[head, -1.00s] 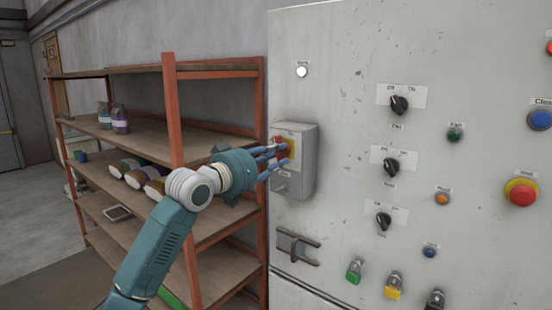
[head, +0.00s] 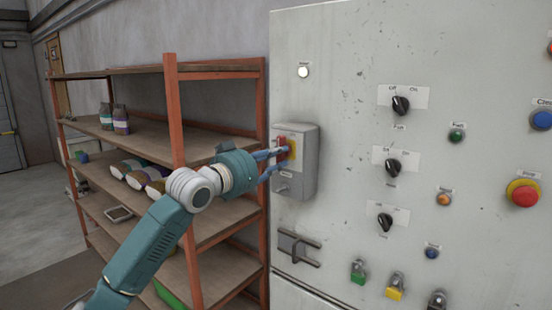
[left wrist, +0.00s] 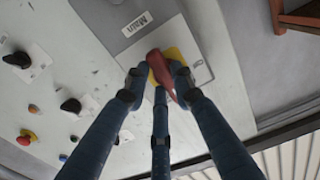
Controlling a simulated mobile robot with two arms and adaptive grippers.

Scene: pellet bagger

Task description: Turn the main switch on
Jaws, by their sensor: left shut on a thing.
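The main switch is a grey box (head: 308,165) on the left side of the control cabinet's front. It has a red handle (head: 282,145) on a yellow plate (head: 292,152). My left gripper (head: 279,157) reaches it from the left, with its blue fingers at the handle. In the left wrist view the fingers (left wrist: 158,82) are shut on the red handle (left wrist: 160,66), with the yellow plate (left wrist: 182,60) behind it and the "Main" label (left wrist: 137,24) above. The handle stands tilted in that view. My right gripper is not in view.
The pale cabinet (head: 345,100) also carries black selector knobs (head: 400,105), a red stop button (head: 523,193), small lamps and hanging padlocks (head: 394,287). A latch (head: 298,248) sits below the switch box. An orange-framed shelf (head: 170,130) stands close behind my left arm.

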